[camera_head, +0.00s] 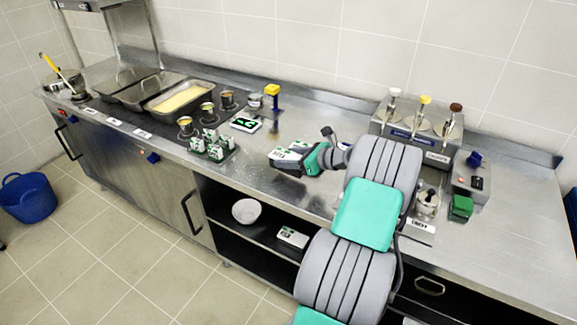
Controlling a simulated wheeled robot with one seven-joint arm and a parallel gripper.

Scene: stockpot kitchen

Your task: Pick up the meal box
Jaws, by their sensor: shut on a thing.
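A small white and green box (293,150), which looks like the meal box, is at my gripper on the steel counter, right of the group of small white and green cartons. My gripper (288,161) reaches in from the right, low over the counter, and is shut on this box. The dark fingers and the wrist cover part of it. I cannot tell whether the box touches the counter or is just above it. Another white and green box (292,237) lies on the open shelf below.
Small cartons (211,145) and several cups stand left of my gripper. A white bowl (246,211) is on the shelf. A dispenser unit (412,132) stands at the back right. Food pans (180,97) are at the left. Counter behind my gripper is mostly clear.

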